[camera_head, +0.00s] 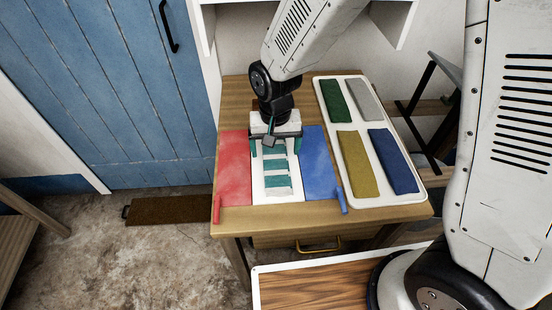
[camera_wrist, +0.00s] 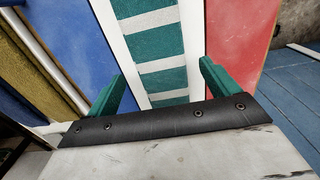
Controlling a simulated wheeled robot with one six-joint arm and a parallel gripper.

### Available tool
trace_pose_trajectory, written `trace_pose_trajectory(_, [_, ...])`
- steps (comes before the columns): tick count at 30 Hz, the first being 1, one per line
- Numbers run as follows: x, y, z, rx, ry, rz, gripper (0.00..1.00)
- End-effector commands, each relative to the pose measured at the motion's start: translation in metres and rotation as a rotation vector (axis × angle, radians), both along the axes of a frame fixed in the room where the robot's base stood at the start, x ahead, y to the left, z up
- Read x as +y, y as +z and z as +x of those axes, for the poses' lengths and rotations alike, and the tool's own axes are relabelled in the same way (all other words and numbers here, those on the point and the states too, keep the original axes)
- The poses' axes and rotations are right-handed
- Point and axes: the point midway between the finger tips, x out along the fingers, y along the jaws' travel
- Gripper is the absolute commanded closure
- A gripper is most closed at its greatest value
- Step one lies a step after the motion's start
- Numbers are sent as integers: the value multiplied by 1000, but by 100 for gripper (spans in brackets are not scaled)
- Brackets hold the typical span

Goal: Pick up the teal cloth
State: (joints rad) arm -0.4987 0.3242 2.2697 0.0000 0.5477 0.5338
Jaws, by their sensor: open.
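A white strip (camera_head: 256,186) with teal bands (camera_head: 277,181) lies on the wooden table between a red panel and a blue panel. In the wrist view, wide teal bands (camera_wrist: 155,40) alternate with white bars. I cannot tell whether these bands are the teal cloth lying flat or a pattern on the strip. My gripper (camera_head: 276,147) points down over the far part of the strip. Its two green fingers are apart, and in the wrist view my gripper (camera_wrist: 160,80) has them on either side of the bands, with nothing held. The gripper hides the far end of the strip in the head view.
A white tray (camera_head: 352,205) at the right holds green (camera_head: 337,100), grey (camera_head: 364,98), mustard (camera_head: 357,163) and dark blue (camera_head: 392,160) pads. The red panel (camera_head: 234,165) and blue panel (camera_head: 319,160) flank the strip. A shelf (camera_head: 397,25) overhangs behind.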

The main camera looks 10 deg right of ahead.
Motion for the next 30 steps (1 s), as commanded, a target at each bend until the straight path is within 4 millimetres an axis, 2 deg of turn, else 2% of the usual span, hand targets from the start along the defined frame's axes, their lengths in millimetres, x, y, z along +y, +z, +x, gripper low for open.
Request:
trace_pose_trajectory(4, [0, -17, 0, 2, 0, -1, 13])
trace_pose_trajectory(12, [0, -20, 0, 0, 1, 0, 13])
trace_pose_trajectory(13, [0, -20, 0, 0, 1, 0, 18])
trace_pose_trajectory(18, [0, -20, 0, 0, 1, 0, 62])
trace_pose_trajectory(30, [0, -17, 0, -1, 0, 1, 62])
